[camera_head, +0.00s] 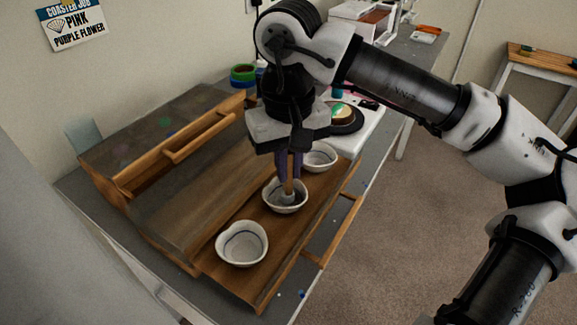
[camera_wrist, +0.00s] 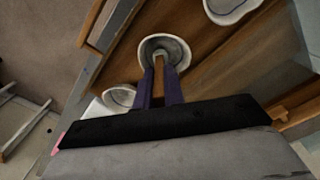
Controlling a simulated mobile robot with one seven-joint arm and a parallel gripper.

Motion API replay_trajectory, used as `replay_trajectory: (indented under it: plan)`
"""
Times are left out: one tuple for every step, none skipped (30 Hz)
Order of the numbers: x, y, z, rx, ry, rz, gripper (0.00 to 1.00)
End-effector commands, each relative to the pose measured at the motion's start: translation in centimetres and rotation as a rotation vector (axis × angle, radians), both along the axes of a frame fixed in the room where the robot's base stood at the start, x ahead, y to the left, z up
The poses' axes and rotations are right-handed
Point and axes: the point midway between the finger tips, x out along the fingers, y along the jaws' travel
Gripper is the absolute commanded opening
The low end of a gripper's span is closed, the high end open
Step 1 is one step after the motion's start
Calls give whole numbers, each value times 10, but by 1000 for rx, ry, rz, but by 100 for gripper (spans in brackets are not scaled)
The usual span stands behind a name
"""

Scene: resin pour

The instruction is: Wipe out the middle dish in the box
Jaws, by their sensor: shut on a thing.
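The middle dish (camera_head: 270,202) is a white bowl with a dark line inside, in the open wooden box (camera_head: 213,265). One similar dish (camera_head: 241,243) stands nearer and another (camera_head: 321,154) farther off. My gripper (camera_head: 288,172) is above the middle dish, its purple fingers shut on the wooden handle of a wiping tool (camera_head: 289,187). The tool points down, and its pale grey end is inside the dish; I cannot tell how firmly it touches. In the wrist view the handle (camera_wrist: 158,68) runs from between the fingers (camera_wrist: 159,95) into the middle dish (camera_wrist: 178,45).
The box stands on a grey table (camera_head: 85,200). Its wooden rails (camera_head: 180,148) rise on the left and another handle frame (camera_head: 343,225) is at the right. Green and blue tape rolls (camera_head: 243,74) and a white board (camera_head: 368,122) with a round dark item are behind.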

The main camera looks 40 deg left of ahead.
Motion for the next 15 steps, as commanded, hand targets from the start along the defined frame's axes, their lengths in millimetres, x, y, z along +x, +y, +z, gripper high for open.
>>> replay_trajectory:
  plan:
    - [0,2,-1,0,0,1,0]
    - [-1,3,-1,0,0,1,0]
    - [-1,5,-1,0,0,1,0]
    - [-1,5,-1,0,0,1,0]
    - [-2,6,-1,0,0,2,0]
    - [-3,6,-1,0,0,2,0]
    - [-4,7,-1,0,0,2,0]
    - [-5,7,-1,0,0,2,0]
    - [-7,8,0,0,0,2,0]
    - [-7,8,0,0,0,1,0]
    - [-8,8,0,0,0,1,0]
    - [-9,7,0,0,0,1,0]
    - [-10,6,0,0,0,1,0]
    - [-11,6,0,1,-1,1,0]
    - [-12,5,0,1,-1,1,0]
